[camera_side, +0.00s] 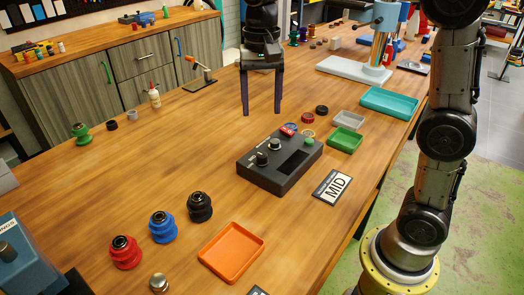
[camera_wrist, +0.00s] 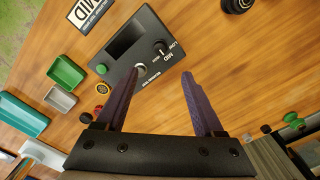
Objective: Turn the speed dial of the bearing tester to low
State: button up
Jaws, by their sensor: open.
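The bearing tester (camera_side: 283,179) is a dark box with a black screen on the table in the side view. It also shows at the upper left of the wrist view (camera_wrist: 148,22). Its black speed dial (camera_side: 261,159) shows in the wrist view (camera_wrist: 160,48) beside small white labels, of which MID and LOW seem readable. The dial's pointer is too small to read. A silver knob (camera_wrist: 140,68) and a green button (camera_wrist: 101,69) are on the same box. My gripper (camera_side: 261,112) is open and empty above the table, behind the tester and apart from the dial. Its fingers (camera_wrist: 161,76) point down.
A card reading MID (camera_side: 333,187) lies beside the tester. Green (camera_side: 345,140), grey (camera_side: 347,120) and orange (camera_side: 231,252) trays stand nearby. Red, blue and black stacked parts (camera_side: 163,227) stand at the front left. Small rings (camera_side: 307,118) lie just behind the tester.

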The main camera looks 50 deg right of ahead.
aim_at(262, 154)
notch_tip(262, 154, down, 13)
jog(key=shift+f, duration=0.15)
dwell(0.4)
grip_shut()
